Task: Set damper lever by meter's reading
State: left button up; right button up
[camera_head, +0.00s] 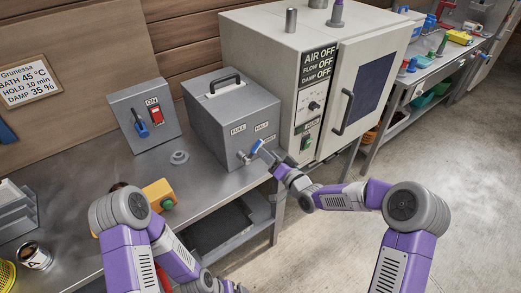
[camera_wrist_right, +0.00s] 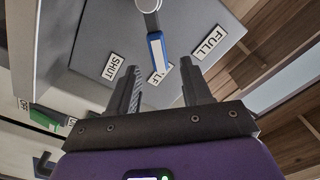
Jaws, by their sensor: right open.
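The damper lever (camera_head: 258,145) has a blue handle and sits on the front of a grey box (camera_head: 212,120). In the right wrist view the lever (camera_wrist_right: 156,48) points at the HALF label, between SHUT (camera_wrist_right: 112,67) and FULL (camera_wrist_right: 209,42). My right gripper (camera_wrist_right: 159,78) is open, with its fingers on either side of the lever's end; I cannot tell whether they touch it. In the head view this gripper (camera_head: 268,157) is at the box's front.
A white cabinet (camera_head: 270,45) with AIR, FLOW and DAMP OFF signs stands right of the box. A switch box (camera_head: 128,105) with a red switch and a yellow box (camera_head: 157,190) stand on the metal bench (camera_head: 75,180). A wall card (camera_head: 28,82) reads DAMP 35 %.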

aim_at(253, 152)
jog(key=x, duration=0.5)
jog(key=shift+b, duration=0.3)
grip_shut()
